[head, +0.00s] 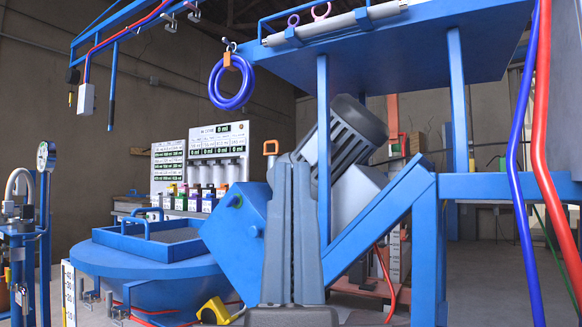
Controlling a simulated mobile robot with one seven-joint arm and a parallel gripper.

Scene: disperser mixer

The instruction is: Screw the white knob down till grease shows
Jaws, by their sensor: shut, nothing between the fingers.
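My gripper (290,172) points upward in the lower middle of the head view. Its two grey fingers are side by side and shut, with nothing held. I cannot make out a white knob or any grease. Behind the fingers is a tilted blue housing (228,250) with small fittings on its face, partly hidden by my gripper. A grey finned motor (352,138) sits above and behind it. An orange handle (270,147) shows just left of the fingertips.
A blue lidded vat (140,262) stands at left, with a gauge post (44,170) beside it. A blue frame (428,240) and overhead platform (400,35) bound the right. Blue and red hoses (541,140) hang at far right. A dispenser rack (215,160) stands behind.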

